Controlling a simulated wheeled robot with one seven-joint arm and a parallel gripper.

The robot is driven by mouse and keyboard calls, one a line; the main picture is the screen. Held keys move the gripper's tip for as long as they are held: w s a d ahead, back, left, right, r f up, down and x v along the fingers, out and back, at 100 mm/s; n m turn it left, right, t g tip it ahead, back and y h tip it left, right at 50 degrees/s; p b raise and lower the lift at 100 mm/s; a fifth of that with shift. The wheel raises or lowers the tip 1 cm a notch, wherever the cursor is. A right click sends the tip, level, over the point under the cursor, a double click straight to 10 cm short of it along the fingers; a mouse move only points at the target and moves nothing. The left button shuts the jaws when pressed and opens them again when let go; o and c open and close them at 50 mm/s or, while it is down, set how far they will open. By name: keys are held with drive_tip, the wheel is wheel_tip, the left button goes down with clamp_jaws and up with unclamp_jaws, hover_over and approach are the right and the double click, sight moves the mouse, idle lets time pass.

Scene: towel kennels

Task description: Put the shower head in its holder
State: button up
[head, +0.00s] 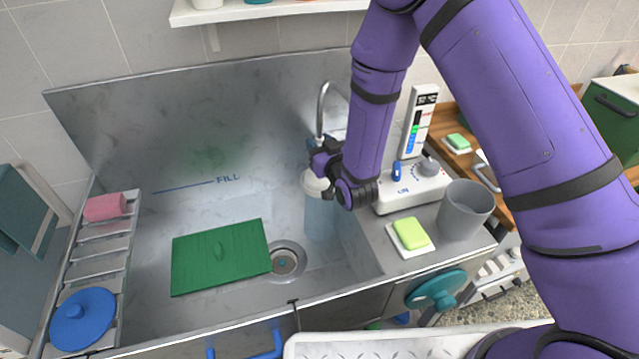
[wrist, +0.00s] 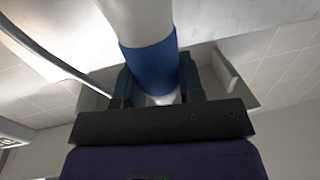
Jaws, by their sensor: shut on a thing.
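The shower head (head: 316,184) is white and hangs over the right part of the steel sink (head: 215,205). My gripper (head: 322,163) is shut on it, just above its white end. In the wrist view my gripper (wrist: 156,82) has its two dark fingers on either side of the blue band of the shower head (wrist: 150,66); its white part runs up out of the picture. A pale blue see-through column, like water, stands below the head. A small blue piece (head: 397,171) stands on the white control unit (head: 425,190); I cannot tell whether it is the holder.
A chrome curved pipe (head: 321,105) rises behind my gripper. A green board (head: 220,257) lies in the sink beside the drain (head: 285,262). A grey cup (head: 465,210) and a green sponge (head: 411,233) stand on the right ledge.

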idle(0.4)
drive_tip(key=o, duration=1.2)
drive_tip(key=shift+f, duration=0.1)
drive_tip(key=v, duration=1)
drive_tip(key=shift+s+d, duration=0.2)
drive_tip(key=shift+s, duration=0.15)
drive_tip(key=shift+w, duration=0.1)
